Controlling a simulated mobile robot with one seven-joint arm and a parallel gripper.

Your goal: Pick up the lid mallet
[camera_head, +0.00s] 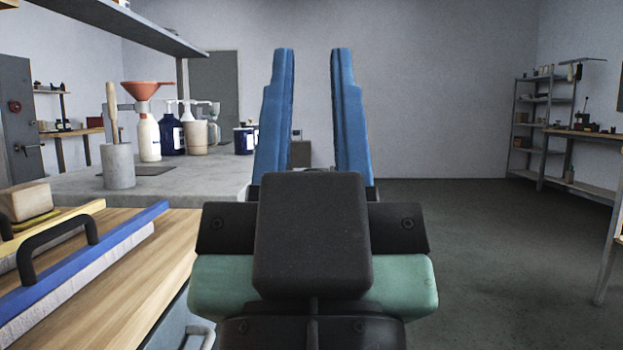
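A grey cylinder with a wooden handle standing up from its top, which looks like the lid mallet (118,166), stands upright on the grey counter (215,183) at the left. I cannot tell whether the handle is fixed to the cylinder or stands in it. My gripper (312,60) is in the middle of the view, its two blue fingers apart with nothing between them. It is to the right of the mallet and not touching it.
Blue-edged (75,262) and yellow-edged brushes lie on the wooden surface at front left. A shelf overhangs the counter.

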